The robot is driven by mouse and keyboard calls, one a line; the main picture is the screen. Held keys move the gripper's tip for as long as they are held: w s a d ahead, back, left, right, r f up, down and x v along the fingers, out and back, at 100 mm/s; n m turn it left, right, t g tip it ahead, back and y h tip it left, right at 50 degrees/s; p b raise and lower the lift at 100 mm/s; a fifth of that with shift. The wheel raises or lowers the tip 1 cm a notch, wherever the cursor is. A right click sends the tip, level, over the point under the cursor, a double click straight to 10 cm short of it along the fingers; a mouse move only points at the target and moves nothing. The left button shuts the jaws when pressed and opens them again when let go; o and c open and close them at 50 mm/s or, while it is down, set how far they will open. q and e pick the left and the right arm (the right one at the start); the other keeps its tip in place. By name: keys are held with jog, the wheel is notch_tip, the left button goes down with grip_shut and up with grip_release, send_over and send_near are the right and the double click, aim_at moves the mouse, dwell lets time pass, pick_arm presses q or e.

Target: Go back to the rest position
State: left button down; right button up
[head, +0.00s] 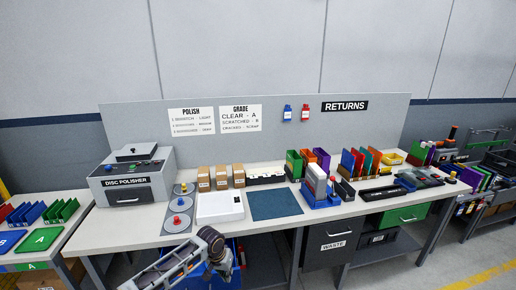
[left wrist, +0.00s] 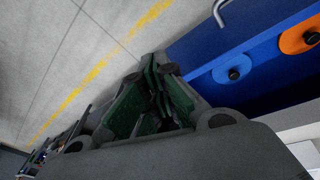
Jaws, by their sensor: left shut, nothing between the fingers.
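My left arm comes in from the bottom left of the head view, in front of the bench. Its dark wrist is bent downward, and the left gripper (head: 223,266) hangs below the front edge of the workbench (head: 262,224). In the left wrist view the two green-and-grey fingers of the left gripper (left wrist: 156,66) come together at their tips with nothing between them. The gripper is apart from the bench things, over the floor side. My right gripper is in neither view.
The bench holds a disc polisher (head: 132,178), a white box (head: 220,207), a dark blue mat (head: 275,204) and coloured racks. A blue bin (head: 197,280) is below. The left wrist view shows a blue surface (left wrist: 205,50) close by and open floor (left wrist: 50,50) with a yellow line.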

pick_arm(q)
jog(key=s+a+f+n, duration=0.1)
jog(key=s+a+f, duration=0.1)
jog(key=f, duration=0.6)
jog(key=s+a+f, duration=0.2)
jog(key=f, duration=0.6)
jog(key=s+a+f+t+b, duration=0.1)
jog(key=s+a+f, duration=0.2)
jog(key=s+f, duration=0.4)
jog(key=s+a+f+b, duration=0.1)
jog(key=s+a+f, duration=0.3)
jog(key=f, duration=0.5)
jog(key=s+a+f, duration=0.1)
jog(key=s+f, duration=0.4)
jog(key=s, duration=0.8)
jog(key=s+a+f+g+y, duration=0.1)
jog(key=s+f, duration=0.4)
jog(key=s, duration=0.8)
jog(key=s+a+f+m+y+b, duration=0.1)
jog(key=s+f, duration=0.4)
jog(key=s, duration=0.8)
jog(key=shift+a+f+g, duration=0.25)
jog(key=shift+f+g, duration=0.05)
jog(key=shift+g, duration=0.1)
jog(key=shift+s, duration=0.15)
